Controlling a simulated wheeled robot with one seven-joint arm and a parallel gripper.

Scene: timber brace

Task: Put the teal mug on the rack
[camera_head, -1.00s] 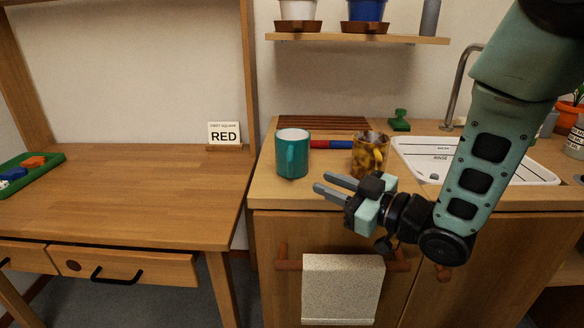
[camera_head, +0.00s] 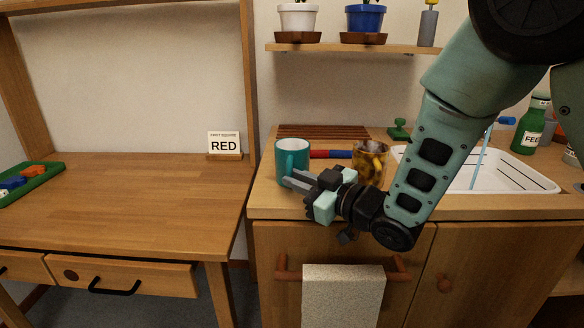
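The teal mug (camera_head: 285,150) stands upright on the wooden counter at its left end, handle facing the front. My gripper (camera_head: 288,178) has come in from the front right, with its two grey fingers at the mug's handle and lower front. The fingers look apart, with the handle close to or between them; contact cannot be made out. The mug rests on the counter. A dark brown slatted wooden rack (camera_head: 325,131) lies at the back of the counter, behind the mug, and looks empty; the mug hides part of its left side.
A brown-yellow patterned mug (camera_head: 369,160) stands right of the teal mug, close to my wrist. A red and blue bar (camera_head: 331,154) lies between them. A green stamp-like object (camera_head: 398,129) and white sink (camera_head: 490,172) are right. A shelf (camera_head: 340,46) with pots hangs above.

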